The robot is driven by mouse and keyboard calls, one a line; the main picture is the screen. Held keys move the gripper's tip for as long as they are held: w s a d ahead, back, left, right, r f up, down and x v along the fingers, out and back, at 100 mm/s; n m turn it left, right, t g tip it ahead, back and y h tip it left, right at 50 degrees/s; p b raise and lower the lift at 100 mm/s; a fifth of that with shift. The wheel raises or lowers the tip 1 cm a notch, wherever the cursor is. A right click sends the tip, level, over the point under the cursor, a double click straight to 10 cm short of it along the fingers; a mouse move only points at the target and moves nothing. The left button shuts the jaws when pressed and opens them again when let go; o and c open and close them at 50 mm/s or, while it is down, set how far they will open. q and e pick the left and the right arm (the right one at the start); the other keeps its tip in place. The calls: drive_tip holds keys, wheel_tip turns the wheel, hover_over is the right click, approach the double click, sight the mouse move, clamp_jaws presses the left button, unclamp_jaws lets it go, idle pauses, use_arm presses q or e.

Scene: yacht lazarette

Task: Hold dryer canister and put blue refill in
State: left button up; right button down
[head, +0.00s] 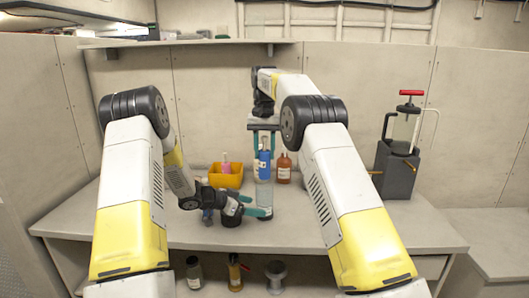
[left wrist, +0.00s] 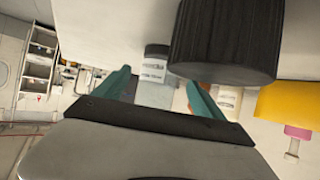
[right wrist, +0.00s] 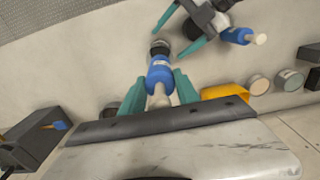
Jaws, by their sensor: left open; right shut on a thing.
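The blue refill (head: 264,160) is upright in my right gripper (head: 263,140), which is shut on it. It also shows between the teal fingers in the right wrist view (right wrist: 158,75). The clear grey dryer canister (head: 264,193) stands on the table directly below the refill. Whether the refill's lower end is inside the canister or just above it, I cannot tell. My left gripper (head: 254,205) is open, its fingers on either side of the canister. In the left wrist view the canister (left wrist: 153,78) shows its pale label between the open fingers.
A yellow bin (head: 226,180) with a pink item and an orange-brown bottle (head: 284,170) stand behind the canister. A dark stand with a red-handled device (head: 397,175) is at the right. The table's front right is clear.

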sight(257, 206)
use_arm(q)
drive_tip(key=shift+x, duration=2.5)
drive_tip(key=c, duration=1.2)
